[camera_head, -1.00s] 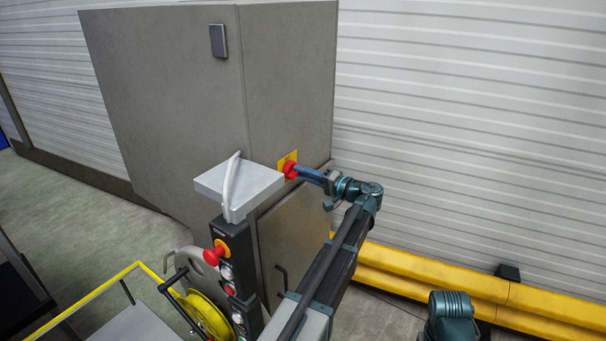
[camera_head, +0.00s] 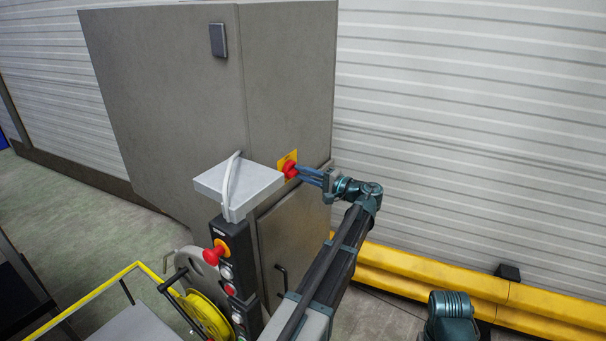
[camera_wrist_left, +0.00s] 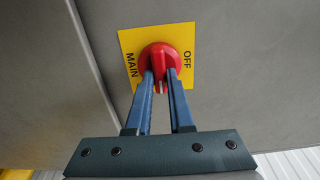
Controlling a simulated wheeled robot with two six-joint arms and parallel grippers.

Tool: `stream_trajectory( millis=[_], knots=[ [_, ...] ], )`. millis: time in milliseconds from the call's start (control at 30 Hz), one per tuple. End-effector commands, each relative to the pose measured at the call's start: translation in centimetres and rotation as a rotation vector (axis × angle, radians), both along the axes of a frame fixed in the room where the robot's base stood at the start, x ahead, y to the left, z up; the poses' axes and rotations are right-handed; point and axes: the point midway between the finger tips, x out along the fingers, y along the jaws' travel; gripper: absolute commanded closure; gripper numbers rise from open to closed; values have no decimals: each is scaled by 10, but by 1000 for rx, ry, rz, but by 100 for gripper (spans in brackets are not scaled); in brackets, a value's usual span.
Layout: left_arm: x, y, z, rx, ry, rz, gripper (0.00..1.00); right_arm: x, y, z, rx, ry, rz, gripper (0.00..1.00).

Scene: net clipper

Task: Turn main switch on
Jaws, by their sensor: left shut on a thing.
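The main switch is a red rotary knob (camera_head: 289,169) on a yellow plate (camera_head: 287,158) on the side of a tall grey cabinet. In the left wrist view the red knob (camera_wrist_left: 158,56) sits on the yellow plate (camera_wrist_left: 130,42), with "MAIN" printed to its left and "OFF" to its right. My left gripper (camera_head: 300,172) is at the switch. In the left wrist view its two blue fingers (camera_wrist_left: 161,80) lie on either side of the knob's raised grip and are shut on it. My right gripper is not in view.
The grey cabinet (camera_head: 180,100) stands before a white corrugated wall. A control post with a red button (camera_head: 214,253) and a white box (camera_head: 240,187) on top stands left of my left arm. A yellow barrier (camera_head: 430,285) runs along the wall at right.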

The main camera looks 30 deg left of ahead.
Motion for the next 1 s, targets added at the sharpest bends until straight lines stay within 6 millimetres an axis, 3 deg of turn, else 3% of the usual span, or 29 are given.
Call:
stream_trajectory(
  millis=[133,167,300,667,767,1000],
  knots=[
    [0,0,-1,-2,2,-1,100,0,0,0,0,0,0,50],
    [0,0,-1,-2,1,-1,75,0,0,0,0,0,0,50],
    [0,0,0,-1,1,-1,50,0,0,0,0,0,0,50],
    [0,-5,0,-1,0,-1,50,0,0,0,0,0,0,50],
    [-1,-17,0,0,0,-3,50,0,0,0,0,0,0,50],
    [-5,-69,0,-1,0,-4,50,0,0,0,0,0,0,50]
  ],
)
